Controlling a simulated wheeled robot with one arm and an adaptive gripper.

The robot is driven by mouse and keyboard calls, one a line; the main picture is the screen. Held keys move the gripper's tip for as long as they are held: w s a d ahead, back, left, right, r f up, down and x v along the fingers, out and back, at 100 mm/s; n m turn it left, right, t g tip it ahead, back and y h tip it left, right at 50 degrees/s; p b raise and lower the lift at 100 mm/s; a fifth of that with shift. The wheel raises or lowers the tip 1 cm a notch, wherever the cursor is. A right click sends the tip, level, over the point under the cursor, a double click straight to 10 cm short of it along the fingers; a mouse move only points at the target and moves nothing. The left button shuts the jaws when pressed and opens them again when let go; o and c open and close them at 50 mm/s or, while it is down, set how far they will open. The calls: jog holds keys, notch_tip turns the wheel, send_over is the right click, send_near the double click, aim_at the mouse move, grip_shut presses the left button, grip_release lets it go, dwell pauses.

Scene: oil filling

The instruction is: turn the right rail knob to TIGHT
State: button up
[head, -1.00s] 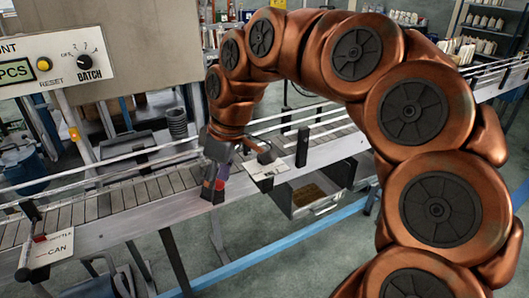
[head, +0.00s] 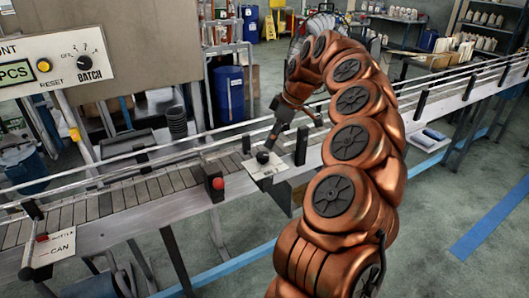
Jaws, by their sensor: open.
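The right rail knob (head: 263,157) is a small black knob on a white label plate (head: 268,170) at the conveyor's front edge, in the middle of the head view. The plate's lettering is too small to read, so I cannot tell the knob's setting. My gripper (head: 270,143) is open and points down from the upper right, with its dark fingers right at the knob. I cannot tell whether the fingers touch the knob or stand around it.
A black box with a red button (head: 217,184) sits left of the plate. A black rail post (head: 301,146) stands close on the right. The conveyor (head: 150,195) runs behind. A BOTTLE/CAN plate (head: 50,248) with a red-tipped lever is at far left.

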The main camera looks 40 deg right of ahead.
aim_at(263, 154)
jog(key=p+x, duration=0.2)
jog(key=x, duration=0.5)
jog(key=shift+f, duration=0.15)
jog(key=c, duration=1.1)
